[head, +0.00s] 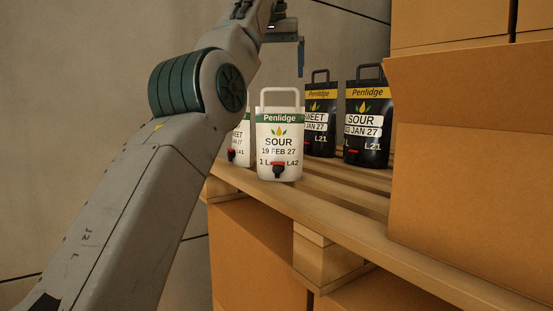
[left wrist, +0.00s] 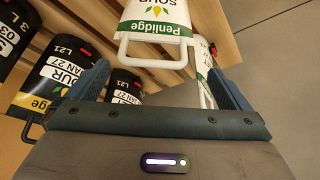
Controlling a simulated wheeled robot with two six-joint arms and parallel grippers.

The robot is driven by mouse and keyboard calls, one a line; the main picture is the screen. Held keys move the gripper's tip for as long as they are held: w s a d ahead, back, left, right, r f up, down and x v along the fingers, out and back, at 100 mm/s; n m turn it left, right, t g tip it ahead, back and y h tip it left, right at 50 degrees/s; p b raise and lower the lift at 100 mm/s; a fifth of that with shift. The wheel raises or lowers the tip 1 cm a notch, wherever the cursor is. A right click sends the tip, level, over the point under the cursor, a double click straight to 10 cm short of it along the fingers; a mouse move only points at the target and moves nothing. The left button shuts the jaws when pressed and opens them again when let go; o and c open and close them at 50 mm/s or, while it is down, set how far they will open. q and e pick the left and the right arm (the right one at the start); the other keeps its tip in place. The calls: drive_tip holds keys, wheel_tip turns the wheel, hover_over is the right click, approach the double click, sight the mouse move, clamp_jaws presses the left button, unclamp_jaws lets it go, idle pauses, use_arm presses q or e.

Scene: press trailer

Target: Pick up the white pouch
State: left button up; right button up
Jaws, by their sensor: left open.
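Two white pouches with green Penlidge bands stand on the slatted pallet. The nearer white pouch (head: 279,145), marked SOUR 19 FEB 27, 1 L, L42, is upright with its handle up and a red-and-black tap low in front. The other white pouch (head: 241,140) stands behind it to the left, partly hidden by my arm. In the left wrist view, the nearer white pouch's handle (left wrist: 152,64) shows between the spread fingers; touching cannot be told. My right gripper is out of view.
Two black pouches, one (head: 320,122) and another (head: 368,125), stand upright behind to the right on the pallet (head: 330,205). Large cardboard boxes (head: 470,170) rise at the right. More boxes (head: 258,255) sit beneath the pallet. A plain wall is at the left.

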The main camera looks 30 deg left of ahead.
sight(280, 89)
use_arm(q)
drive_tip(key=b+x, duration=0.1)
drive_tip(key=x, duration=0.1)
drive_tip(key=b+x, duration=0.1)
drive_tip(key=x, duration=0.1)
drive_tip(key=w+x, duration=0.1)
drive_tip(key=x, duration=0.1)
drive_tip(key=shift+w+d+f+b, duration=0.1)
drive_tip(key=shift+w+d+b, duration=0.05)
drive_tip(key=shift+d+b, duration=0.25)
drive_tip(key=shift+a+f, duration=0.15)
drive_tip(key=shift+f, duration=0.15)
drive_tip(key=shift+c, duration=0.2)
drive_tip(key=c, duration=0.4)
drive_tip(key=shift+c, duration=1.4)
drive_tip(key=c, duration=0.8)
drive_tip(key=shift+r, duration=0.15)
drive_tip(key=shift+c, duration=1.2)
drive_tip(key=shift+w, duration=0.1)
drive_tip(key=shift+a, duration=0.1)
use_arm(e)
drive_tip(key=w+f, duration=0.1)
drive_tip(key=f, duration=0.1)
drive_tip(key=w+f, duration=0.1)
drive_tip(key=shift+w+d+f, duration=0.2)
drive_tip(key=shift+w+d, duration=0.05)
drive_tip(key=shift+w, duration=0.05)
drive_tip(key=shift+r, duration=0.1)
